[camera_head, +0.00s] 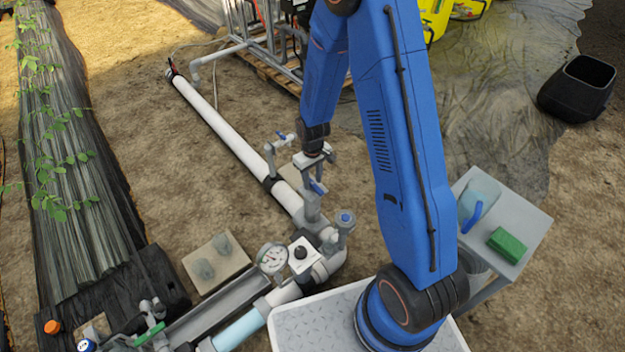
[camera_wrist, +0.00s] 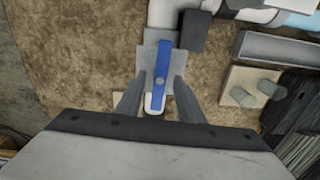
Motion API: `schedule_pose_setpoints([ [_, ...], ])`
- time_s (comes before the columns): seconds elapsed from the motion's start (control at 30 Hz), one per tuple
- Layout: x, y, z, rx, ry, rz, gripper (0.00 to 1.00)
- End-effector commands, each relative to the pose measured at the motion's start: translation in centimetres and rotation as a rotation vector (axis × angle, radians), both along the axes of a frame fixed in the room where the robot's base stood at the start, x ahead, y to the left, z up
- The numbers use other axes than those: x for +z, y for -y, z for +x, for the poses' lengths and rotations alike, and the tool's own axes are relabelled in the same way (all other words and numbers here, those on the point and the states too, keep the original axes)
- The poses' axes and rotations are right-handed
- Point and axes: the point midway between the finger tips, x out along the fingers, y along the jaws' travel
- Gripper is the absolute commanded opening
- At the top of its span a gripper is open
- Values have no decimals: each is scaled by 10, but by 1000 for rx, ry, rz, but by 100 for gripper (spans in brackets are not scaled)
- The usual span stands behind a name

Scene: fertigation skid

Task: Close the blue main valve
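The blue main valve's lever handle (camera_wrist: 161,70) shows in the wrist view, pointing up and down the picture, with a pale tip at its near end. It sits on a grey valve body (camera_wrist: 147,62). My gripper (camera_wrist: 161,84) has one finger on each side of the handle, with a gap visible on both sides, so it is open. Whether the fingers are level with the handle or above it I cannot tell. In the head view my gripper (camera_head: 316,170) is over the blue handle (camera_head: 318,187), whose valve stands beside the white pipe and is partly hidden.
Another blue-handled valve (camera_head: 281,136) stands farther along the white pipe (camera_head: 222,125). A pressure gauge (camera_head: 272,258), a white box with a black knob (camera_head: 302,254) and a blue-capped fitting (camera_head: 345,218) are close by. A grey side table (camera_head: 525,222) holds a green block (camera_head: 507,245).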

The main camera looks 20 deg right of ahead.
Motion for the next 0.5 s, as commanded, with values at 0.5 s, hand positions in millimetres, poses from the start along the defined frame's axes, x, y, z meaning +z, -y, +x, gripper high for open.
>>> schedule_pose_setpoints([
  [0.5, 0, 0, 0, -1, 0, 0, 0],
])
